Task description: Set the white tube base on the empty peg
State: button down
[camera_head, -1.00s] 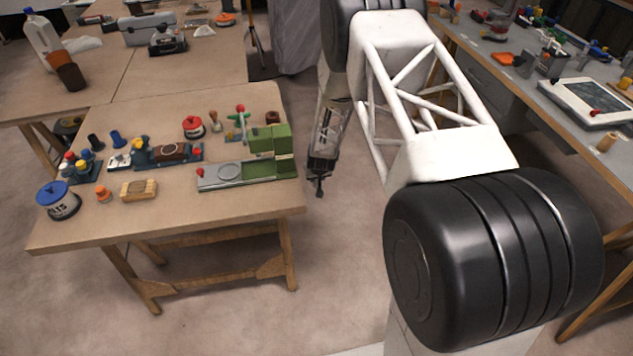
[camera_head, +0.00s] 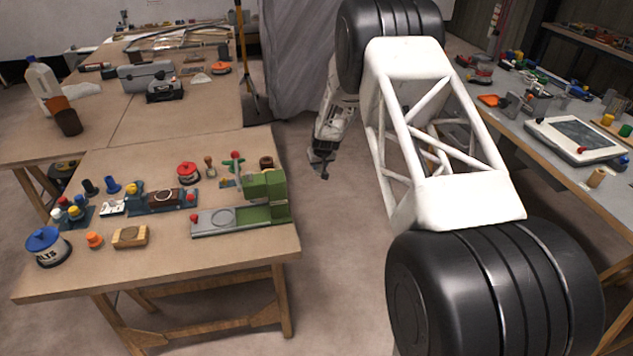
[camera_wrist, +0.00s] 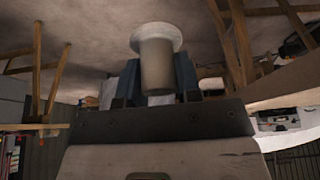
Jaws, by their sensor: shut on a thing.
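My gripper (camera_head: 321,168) hangs over the floor, right of the near wooden table, at the end of my arm. In the wrist view my gripper (camera_wrist: 158,85) is shut on a pale tube piece with a wide white flange (camera_wrist: 156,38), which looks like the white tube base. Its flange points away from the palm. In the head view the piece is too small to make out. A dark rack (camera_head: 77,221) with several coloured, round-topped pieces stands at the left of the table. I cannot tell which peg is empty.
The near table (camera_head: 200,272) also bears a blue-lidded tub (camera_head: 47,247), a wooden block (camera_head: 130,237), a red-lidded tub (camera_head: 188,173) and a green machine (camera_head: 265,195) at its right edge. The table's front strip is clear. A grey bench (camera_head: 560,165) stands at the right.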

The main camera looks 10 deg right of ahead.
jog(key=w+r, duration=0.6)
jog(key=r, duration=0.3)
jog(key=w+a+r+n, duration=0.1)
jog(key=w+a+r, duration=0.15)
jog(key=a, duration=0.35)
jog(key=a+n+y, duration=0.2)
jog(key=a+n, duration=0.2)
jog(key=a, duration=3.3)
jog(key=s+a+n, duration=0.1)
jog(key=s+a, duration=0.1)
jog(key=a, duration=0.6)
jog(key=s+a+n+g, duration=0.1)
jog(key=s+a, duration=0.2)
jog(key=a, duration=0.5)
jog(key=s+a+r+n+y, duration=0.1)
jog(key=s+a, duration=0.1)
jog(key=a, duration=0.7)
jog(key=shift+s, duration=0.3)
jog(key=shift+f+g, duration=0.2)
jog(key=shift+g, duration=0.1)
jog(key=shift+f, duration=2.7)
